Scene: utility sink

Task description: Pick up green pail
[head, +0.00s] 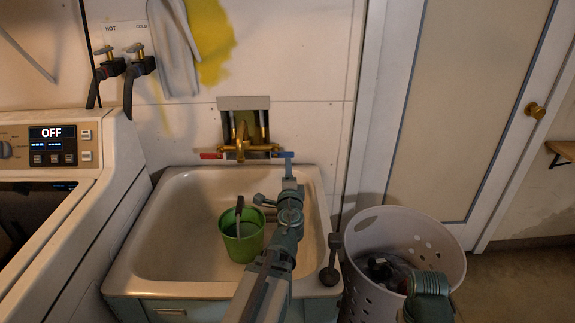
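The green pail (242,246) stands upright in the basin of the sink (180,232), right of the basin's middle. A slim grey and black piece (238,217) rises from inside the pail; I cannot tell what it is. My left arm reaches in over the sink's front, and its wrist is just right of the pail, overlapping its edge in the picture. My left gripper (265,201) is small and partly hidden by the wrist; its finger opening and any contact with the pail are unclear. A piece of my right arm shows at the lower right; its gripper is out of view.
A brass faucet (241,145) with red and blue handles is on the wall behind the sink. A white perforated basket (400,240) holding dark items stands at the right. A washing machine (60,200) stands at the left. The basin's left side is clear.

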